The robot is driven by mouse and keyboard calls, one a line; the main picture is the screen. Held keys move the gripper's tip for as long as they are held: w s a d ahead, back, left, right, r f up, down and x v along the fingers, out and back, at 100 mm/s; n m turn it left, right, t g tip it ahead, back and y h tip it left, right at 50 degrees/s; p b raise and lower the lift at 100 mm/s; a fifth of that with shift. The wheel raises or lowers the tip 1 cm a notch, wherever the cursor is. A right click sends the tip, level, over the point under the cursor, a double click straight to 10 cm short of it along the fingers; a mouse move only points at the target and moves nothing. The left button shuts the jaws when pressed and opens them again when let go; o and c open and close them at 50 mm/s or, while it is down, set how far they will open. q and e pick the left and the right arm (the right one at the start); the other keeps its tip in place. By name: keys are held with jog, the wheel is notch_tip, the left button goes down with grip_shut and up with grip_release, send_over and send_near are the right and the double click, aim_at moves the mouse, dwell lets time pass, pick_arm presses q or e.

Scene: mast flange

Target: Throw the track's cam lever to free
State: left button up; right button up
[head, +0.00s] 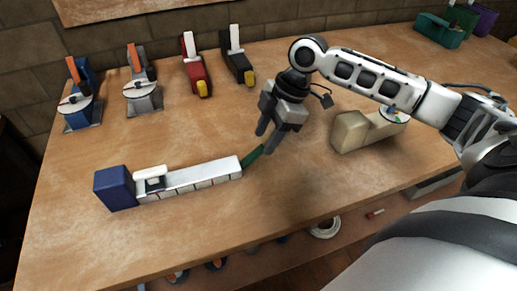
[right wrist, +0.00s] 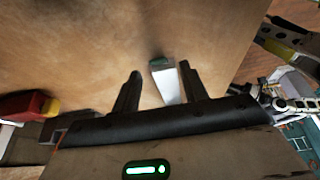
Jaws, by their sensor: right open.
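The pale track (head: 195,178) lies on the workbench with a dark blue block (head: 115,188) at its left end and a small white carriage (head: 150,177) near that block. A green cam lever (head: 253,156) sticks out from the track's right end, angled up to the right. My right gripper (head: 266,138) is open just above and beside the lever's outer end; contact is unclear. In the right wrist view, a green tip (right wrist: 158,63) and a pale strip (right wrist: 168,86) show between my open fingers; I cannot tell which part the strip is. My left gripper is not visible.
A blue tool (head: 82,95), a grey tool (head: 142,92), a red one (head: 194,65) and a black one (head: 237,58) stand along the bench's back. A beige block (head: 352,130) sits right of my gripper. Bins (head: 440,28) stand far right. The bench (head: 190,240) before the track is clear.

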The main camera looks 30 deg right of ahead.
aim_at(259, 150)
jog(key=x, duration=0.5)
grip_shut()
